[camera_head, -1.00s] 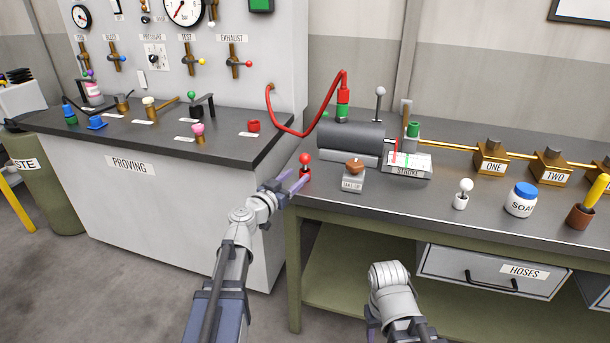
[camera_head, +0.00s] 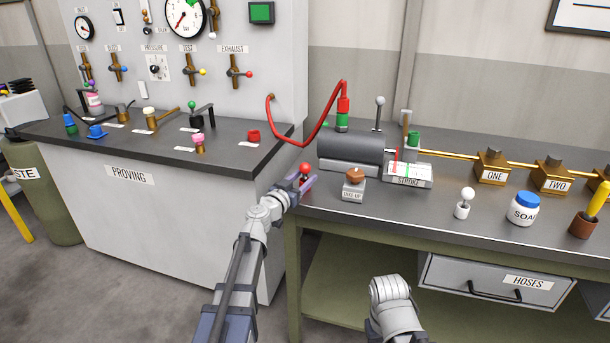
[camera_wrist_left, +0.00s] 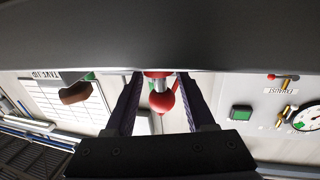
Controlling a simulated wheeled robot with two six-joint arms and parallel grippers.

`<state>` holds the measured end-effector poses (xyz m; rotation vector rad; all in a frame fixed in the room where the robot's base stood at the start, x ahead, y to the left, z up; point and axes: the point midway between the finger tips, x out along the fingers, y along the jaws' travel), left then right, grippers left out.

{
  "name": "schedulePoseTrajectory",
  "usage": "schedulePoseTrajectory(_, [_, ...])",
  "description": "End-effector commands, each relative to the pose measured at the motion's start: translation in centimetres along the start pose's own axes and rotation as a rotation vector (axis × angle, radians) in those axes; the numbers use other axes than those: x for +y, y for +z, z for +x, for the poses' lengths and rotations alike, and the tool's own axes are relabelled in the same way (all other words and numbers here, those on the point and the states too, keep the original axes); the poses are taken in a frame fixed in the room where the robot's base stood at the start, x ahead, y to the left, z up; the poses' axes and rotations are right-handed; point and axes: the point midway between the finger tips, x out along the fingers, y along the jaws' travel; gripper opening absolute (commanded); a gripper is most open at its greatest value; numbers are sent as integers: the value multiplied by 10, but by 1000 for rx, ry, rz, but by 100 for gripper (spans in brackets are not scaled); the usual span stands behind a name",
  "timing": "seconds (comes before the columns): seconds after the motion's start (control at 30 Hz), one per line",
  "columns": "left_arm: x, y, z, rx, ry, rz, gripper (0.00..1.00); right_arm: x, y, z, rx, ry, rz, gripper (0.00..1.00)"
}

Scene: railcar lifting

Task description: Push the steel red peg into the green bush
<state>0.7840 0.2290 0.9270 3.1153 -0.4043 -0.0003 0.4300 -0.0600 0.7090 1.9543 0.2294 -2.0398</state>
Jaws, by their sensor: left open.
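The red peg (camera_head: 305,168), a red ball on a short steel shank, stands at the front left corner of the right bench. It also shows in the left wrist view (camera_wrist_left: 162,102). My left gripper (camera_head: 304,183) is open, with its fingers on either side of the peg and gaps beside the ball. The peg's foot is partly hidden by the fingers. Another green piece (camera_head: 342,122) sits under the red hose end. I cannot tell which is the bush. My right gripper is out of view.
The brown-knobbed TAKE-UP block (camera_head: 354,186) stands just right of the peg, with the grey cylinder (camera_head: 350,143) behind. A white-balled peg (camera_head: 464,203) and soap jar (camera_head: 523,209) stand farther right. The red hose (camera_head: 300,136) arches across the gap between benches.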

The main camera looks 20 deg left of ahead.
Motion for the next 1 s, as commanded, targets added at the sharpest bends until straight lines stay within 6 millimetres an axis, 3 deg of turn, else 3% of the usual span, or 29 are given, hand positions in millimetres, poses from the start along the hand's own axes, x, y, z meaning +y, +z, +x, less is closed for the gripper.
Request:
schedulePoseTrajectory(0.1, [0, -1, 13, 0, 0, 0, 55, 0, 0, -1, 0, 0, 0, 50])
schedulePoseTrajectory(0.3, [0, -1, 12, 0, 0, 0, 55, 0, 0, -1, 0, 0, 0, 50])
schedulePoseTrajectory(0.8, [0, -1, 11, 0, 0, 0, 0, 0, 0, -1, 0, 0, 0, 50])
schedulePoseTrajectory(1.0, [0, -1, 11, 0, 0, 0, 0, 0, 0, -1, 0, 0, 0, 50])
